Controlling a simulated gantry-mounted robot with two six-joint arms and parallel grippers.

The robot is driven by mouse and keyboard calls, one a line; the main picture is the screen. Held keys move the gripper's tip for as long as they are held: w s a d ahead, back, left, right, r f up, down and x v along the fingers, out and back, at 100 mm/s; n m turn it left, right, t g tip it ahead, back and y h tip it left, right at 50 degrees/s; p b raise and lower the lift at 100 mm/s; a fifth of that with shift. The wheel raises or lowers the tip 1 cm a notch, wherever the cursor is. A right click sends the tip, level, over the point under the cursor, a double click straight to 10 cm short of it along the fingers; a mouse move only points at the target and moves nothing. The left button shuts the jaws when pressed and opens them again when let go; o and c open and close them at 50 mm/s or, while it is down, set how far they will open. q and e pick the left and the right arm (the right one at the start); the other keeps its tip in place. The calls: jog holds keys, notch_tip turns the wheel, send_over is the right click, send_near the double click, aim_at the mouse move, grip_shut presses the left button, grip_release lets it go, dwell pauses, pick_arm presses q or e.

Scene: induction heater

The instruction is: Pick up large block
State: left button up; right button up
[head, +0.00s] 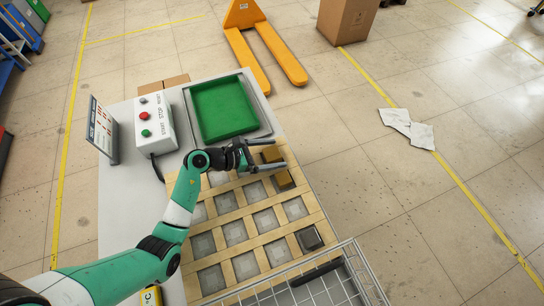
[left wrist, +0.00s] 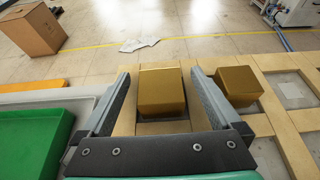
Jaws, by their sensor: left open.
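Two gold-brown blocks sit side by side at the far right corner of the wooden grid (head: 226,218). One block (head: 271,154) is between the fingers of my left gripper (head: 283,152); in the left wrist view this block (left wrist: 161,92) looks the larger, with a gap to each finger. The other block (head: 284,179) shows just outside the right finger in the left wrist view (left wrist: 238,85). My left gripper is open and holds nothing. A smaller dark-topped block (head: 310,239) sits near the grid's near right corner. My right gripper is not in view.
A green tray (head: 222,108) lies beyond the grid. A control box with buttons (head: 153,122) and a small screen (head: 103,130) stand at the left. A wire basket (head: 350,290) is at the near edge. Several grid cells left of the blocks hold no block.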

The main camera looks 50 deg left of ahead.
pick_arm(q)
grip_shut()
dwell(0.4)
jog(key=shift+r, duration=0.25)
